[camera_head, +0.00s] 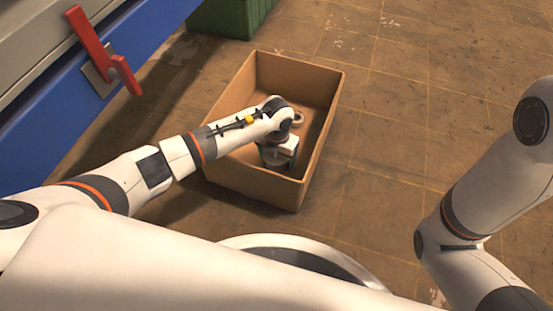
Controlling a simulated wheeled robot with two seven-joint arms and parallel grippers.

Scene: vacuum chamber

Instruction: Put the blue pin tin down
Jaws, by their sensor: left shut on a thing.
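My left arm reaches from the left into an open brown cardboard box (318,150) on the floor. My left gripper (276,160) is low inside the box, near its front wall, pointing down. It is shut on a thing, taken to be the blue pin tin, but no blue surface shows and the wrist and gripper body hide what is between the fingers. Whether it touches the box floor cannot be told. My right arm is at the right edge, and its gripper is out of view.
A blue-sided bench or chamber (50,135) with a red handle (103,50) stands at the left. A green crate (232,18) is behind. The tiled floor right of the box is clear.

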